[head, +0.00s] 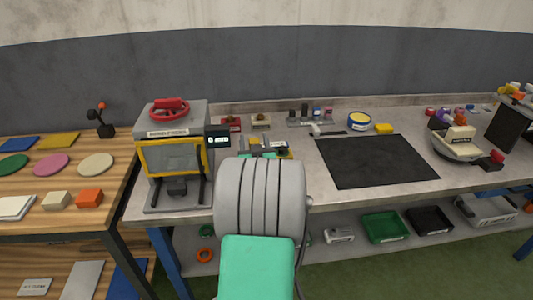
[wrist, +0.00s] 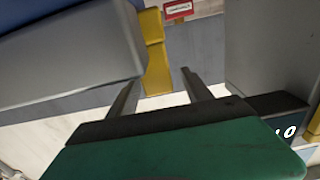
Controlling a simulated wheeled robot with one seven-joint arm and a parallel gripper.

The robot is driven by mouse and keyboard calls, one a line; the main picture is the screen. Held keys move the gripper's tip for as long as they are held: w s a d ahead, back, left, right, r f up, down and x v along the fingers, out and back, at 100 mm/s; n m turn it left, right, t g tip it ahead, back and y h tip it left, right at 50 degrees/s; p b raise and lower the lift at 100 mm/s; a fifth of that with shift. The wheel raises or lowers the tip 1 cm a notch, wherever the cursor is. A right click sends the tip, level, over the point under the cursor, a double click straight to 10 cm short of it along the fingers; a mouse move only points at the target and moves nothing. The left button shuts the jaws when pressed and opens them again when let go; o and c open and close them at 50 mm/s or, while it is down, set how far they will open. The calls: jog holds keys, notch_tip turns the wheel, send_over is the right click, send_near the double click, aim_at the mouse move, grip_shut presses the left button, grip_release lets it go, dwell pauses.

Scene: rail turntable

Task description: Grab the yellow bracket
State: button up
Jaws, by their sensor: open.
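A yellow piece (wrist: 153,40), apparently the yellow bracket, shows in the wrist view, with a narrow upper part and a wider lower end. It stands against a grey block with a blue part. My gripper (wrist: 160,77) is open. Its two dark fingers point toward the lower end of the yellow piece, which appears between the tips. I cannot tell how much depth separates them, and no grip shows.
A hand press (head: 177,155) with a yellow frame and red wheel stands left of my arm, its display (head: 217,140) close by. A red labelled box (wrist: 178,9) lies beyond my fingers.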

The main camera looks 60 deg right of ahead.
jog(key=shift+s, duration=0.1)
grip_shut()
dwell(0.5)
jog(key=shift+r, duration=0.15)
dwell(0.7)
